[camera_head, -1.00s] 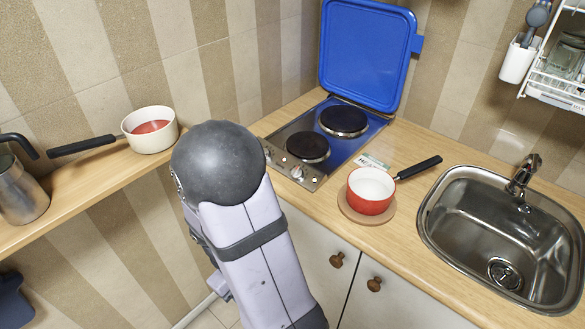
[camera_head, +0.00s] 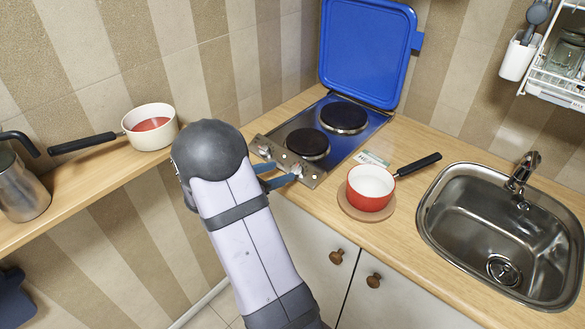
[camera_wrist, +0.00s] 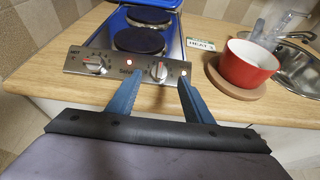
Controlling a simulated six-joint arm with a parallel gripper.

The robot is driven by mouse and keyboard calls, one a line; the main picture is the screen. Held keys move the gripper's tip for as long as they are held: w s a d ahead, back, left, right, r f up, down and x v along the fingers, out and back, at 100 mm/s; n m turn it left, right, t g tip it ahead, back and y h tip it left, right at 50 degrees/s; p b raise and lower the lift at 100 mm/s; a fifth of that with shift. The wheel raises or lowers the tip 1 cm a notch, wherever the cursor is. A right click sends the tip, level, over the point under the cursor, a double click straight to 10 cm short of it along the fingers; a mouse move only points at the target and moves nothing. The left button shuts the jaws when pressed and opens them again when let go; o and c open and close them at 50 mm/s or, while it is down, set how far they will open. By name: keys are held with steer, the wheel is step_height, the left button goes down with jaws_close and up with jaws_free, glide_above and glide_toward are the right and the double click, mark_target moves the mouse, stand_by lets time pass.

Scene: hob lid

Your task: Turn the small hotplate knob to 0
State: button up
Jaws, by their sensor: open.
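The hob's front panel carries two knobs. In the wrist view the left knob (camera_wrist: 93,65) stands clear of my fingers, and the right knob (camera_wrist: 158,71) stands between my fingertips. A blurred label sits just left of the right knob; I cannot read for certain which hotplate each knob serves, nor the exact dial settings. My gripper (camera_wrist: 159,78) is open, with its blue fingers on either side of the right knob, and no clear contact shows. In the head view my gripper (camera_head: 286,171) reaches the panel from the left and partly hides the knobs.
The blue lid (camera_head: 367,50) stands raised behind two dark hotplates. A red pot (camera_head: 371,190) stands on a round board (camera_head: 350,207) right of the hob. A lit red lamp (camera_wrist: 129,62) shows between the knobs. The sink (camera_head: 455,190) is farther right.

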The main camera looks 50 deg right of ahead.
mark_target(295, 167)
steer(key=shift+p+x, duration=1.05)
steer(key=shift+x, duration=2.65)
steer(key=c, duration=1)
